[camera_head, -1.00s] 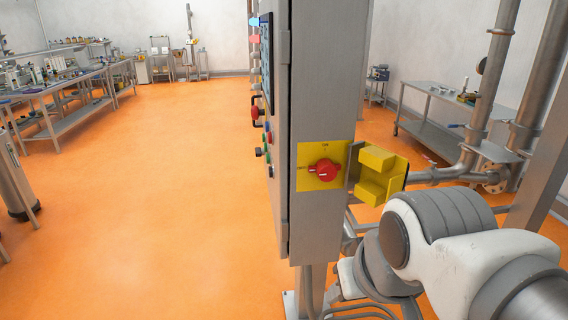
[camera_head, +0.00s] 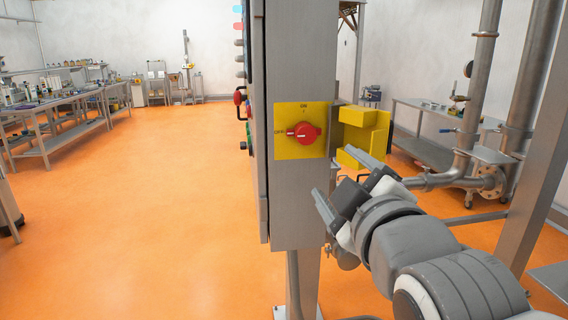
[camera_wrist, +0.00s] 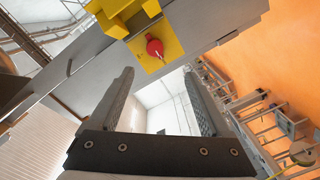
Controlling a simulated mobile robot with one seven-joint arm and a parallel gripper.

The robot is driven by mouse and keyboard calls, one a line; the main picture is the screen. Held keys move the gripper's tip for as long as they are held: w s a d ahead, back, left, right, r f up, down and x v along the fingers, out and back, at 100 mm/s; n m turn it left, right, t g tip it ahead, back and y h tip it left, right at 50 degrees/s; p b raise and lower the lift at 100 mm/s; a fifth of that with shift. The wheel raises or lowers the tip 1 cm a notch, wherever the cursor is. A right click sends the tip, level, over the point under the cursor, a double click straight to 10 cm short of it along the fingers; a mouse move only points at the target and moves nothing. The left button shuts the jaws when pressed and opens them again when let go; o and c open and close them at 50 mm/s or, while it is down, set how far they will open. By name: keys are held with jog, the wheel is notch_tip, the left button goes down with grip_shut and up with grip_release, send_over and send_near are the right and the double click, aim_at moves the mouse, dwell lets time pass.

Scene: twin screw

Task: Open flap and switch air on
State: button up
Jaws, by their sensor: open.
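A red rotary switch (camera_head: 303,132) sits on a yellow plate (camera_head: 287,150) on the narrow side of a grey metal cabinet. Its pointer aims left at the OFF mark; ON is marked above. The yellow flap (camera_head: 378,140) stands swung open to the right of the plate, so the switch is uncovered. My gripper (camera_head: 338,178) is open and empty, below and right of the switch, its fingers apart from it. In the wrist view the switch (camera_wrist: 155,47) shows beyond the gap between my fingers (camera_wrist: 156,76), with the flap (camera_wrist: 125,14) at the top.
The grey cabinet (camera_head: 300,210) stands on a post, with buttons on its left face (camera_head: 243,125). Metal pipes (camera_head: 475,110) and a steel post (camera_head: 538,185) stand at right. Benches line the left and back right. Orange floor at left is clear.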

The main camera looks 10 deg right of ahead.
jog(key=p, duration=0.8)
send_near(307, 136)
jog(key=w, duration=0.3)
jog(key=shift+n+t, duration=0.3)
jog(key=shift+w+f+p, duration=0.2)
jog(key=shift+w+p, duration=0.3)
jog(key=shift+w, duration=2.4)
grip_shut()
